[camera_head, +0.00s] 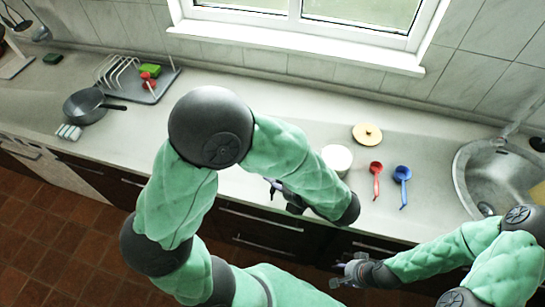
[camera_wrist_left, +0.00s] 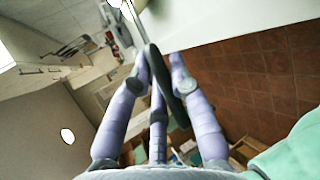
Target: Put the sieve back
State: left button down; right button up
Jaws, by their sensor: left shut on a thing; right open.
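My left gripper (camera_wrist_left: 158,57) is shut on a long, thin, dark grey thing (camera_wrist_left: 171,92) in the left wrist view. I take it for the sieve, seen nearly edge-on; no mesh can be made out. In the head view this gripper (camera_head: 272,187) is partly hidden by my left arm, near the counter's front edge, left of the white pot (camera_head: 337,159). The held thing cannot be made out there. My right gripper (camera_head: 347,274) is open and empty, in front of the counter. Dark utensils (camera_head: 40,33) hang at the top left.
A red ladle (camera_head: 376,168), a blue ladle (camera_head: 402,174) and a tan lid (camera_head: 367,133) lie near the pot. The sink (camera_head: 470,184) is at right. A dish rack (camera_head: 150,88) and a dark pan (camera_head: 84,105) stand at left. Counter behind my left arm is mostly clear.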

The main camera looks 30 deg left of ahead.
pick_arm(q)
jog(key=shift+f, duration=0.1)
jog(key=w+a+f+b, duration=0.2)
jog(key=w+f, duration=0.1)
jog(key=w+a+f+b, duration=0.2)
jog(key=w+a+f, duration=0.1)
jog(key=w, duration=0.1)
jog(key=w+a+f+b, duration=0.2)
jog(key=w+f, duration=0.1)
jog(key=shift+w+a, duration=0.2)
jog(key=shift+a, duration=0.05)
jog(key=shift+w+a+f, duration=0.1)
jog(key=shift+f, duration=0.1)
jog(key=f+b, duration=0.2)
jog(key=f, duration=0.1)
jog(key=shift+w+a+f, duration=0.1)
jog(key=shift+w+f, duration=0.1)
jog(key=shift+f, duration=0.1)
jog(key=shift+r, duration=0.1)
jog(key=c, duration=1.4)
grip_release()
